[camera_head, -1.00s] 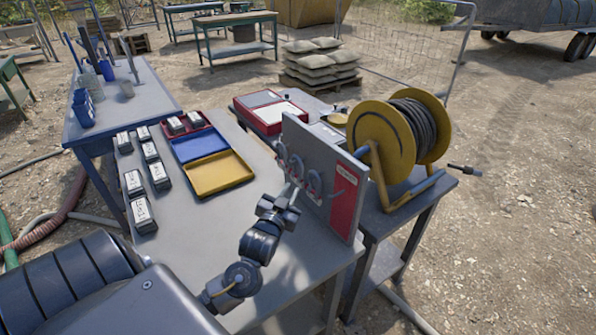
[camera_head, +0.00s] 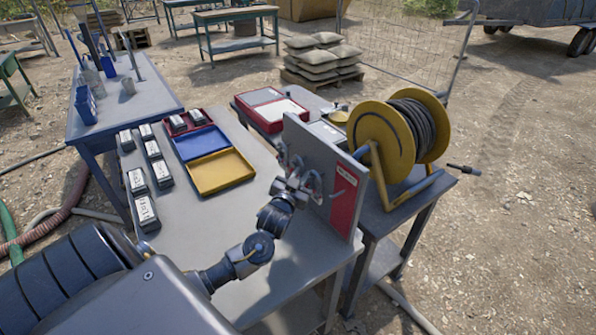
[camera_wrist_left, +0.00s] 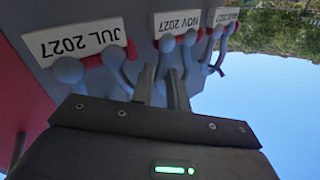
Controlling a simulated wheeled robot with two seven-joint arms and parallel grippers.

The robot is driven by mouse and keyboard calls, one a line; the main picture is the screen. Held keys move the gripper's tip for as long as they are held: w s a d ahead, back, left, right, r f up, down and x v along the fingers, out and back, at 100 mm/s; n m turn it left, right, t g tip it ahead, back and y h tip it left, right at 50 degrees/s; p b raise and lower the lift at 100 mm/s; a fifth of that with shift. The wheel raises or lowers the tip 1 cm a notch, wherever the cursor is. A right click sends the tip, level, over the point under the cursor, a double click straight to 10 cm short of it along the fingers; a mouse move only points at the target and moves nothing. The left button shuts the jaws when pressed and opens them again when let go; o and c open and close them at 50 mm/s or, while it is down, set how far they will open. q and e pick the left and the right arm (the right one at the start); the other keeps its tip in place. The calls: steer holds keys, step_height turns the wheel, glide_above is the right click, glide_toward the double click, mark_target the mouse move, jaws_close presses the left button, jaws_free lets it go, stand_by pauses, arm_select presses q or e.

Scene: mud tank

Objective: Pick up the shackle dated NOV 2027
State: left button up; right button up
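A grey upright board (camera_head: 315,150) stands on the table's right edge, with grey shackles hanging in a row on its left face. In the left wrist view, which is upside down, the labels read JUL 2027, NOV 2027 and a third, partly legible one. The NOV 2027 shackle (camera_wrist_left: 187,55) hangs at the middle label (camera_wrist_left: 177,22). My left gripper (camera_head: 298,180) is close to the board. In the wrist view its two fingers (camera_wrist_left: 162,80) are apart, just at the NOV 2027 shackle; whether they straddle it is unclear. The JUL 2027 shackle (camera_wrist_left: 110,62) is beside them. My right gripper is not in view.
A yellow hose reel (camera_head: 385,140) stands right behind the board. Yellow (camera_head: 222,188) and blue trays and several labelled dark blocks (camera_head: 146,214) lie on the table's left and back. The table's middle is clear.

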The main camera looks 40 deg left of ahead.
mark_target(302, 162)
arm_select(q)
jaws_close()
step_height(302, 162, up, 3)
steer(key=shift+s+r+b, duration=0.1)
steer(key=shift+r+b, duration=0.1)
steer(key=shift+b, duration=0.45)
steer(key=s+a+b, duration=0.2)
steer(key=s, duration=0.6)
steer(key=s+a+b, duration=0.2)
steer(key=s+a, duration=0.1)
steer(key=s, duration=0.6)
steer(key=shift+a, duration=0.15)
